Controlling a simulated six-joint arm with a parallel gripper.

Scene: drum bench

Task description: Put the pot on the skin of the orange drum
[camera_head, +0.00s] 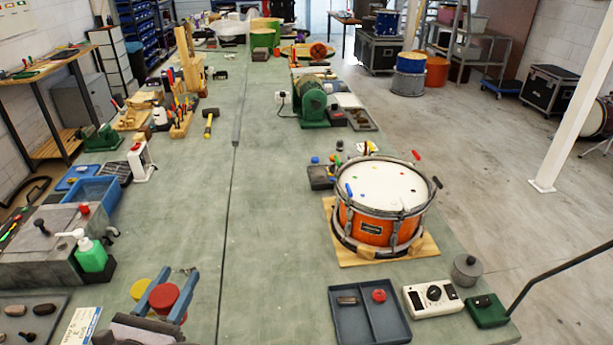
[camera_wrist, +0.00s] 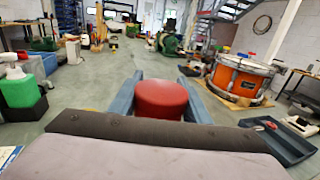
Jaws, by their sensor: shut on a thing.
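A red round pot (camera_head: 167,299) is between the two blue fingers of my gripper (camera_head: 170,293), at the lower left in the head view. In the wrist view, the red pot (camera_wrist: 161,98) fills the gap between the fingers (camera_wrist: 160,95), and my gripper is shut on it. The orange drum (camera_head: 375,233) stands upright on a wooden board, right of my gripper and apart from it. Its white skin (camera_head: 385,190) faces up and carries a few small coloured marks. The drum also shows at the right in the wrist view (camera_wrist: 238,78).
A yellow round thing (camera_head: 144,289) is beside my left finger. A grey tray (camera_head: 350,322), a white meter (camera_head: 433,298) and a grey lidded vessel (camera_head: 467,270) are in front of the drum. A green bottle (camera_head: 91,256) is at left. The bench between is largely clear.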

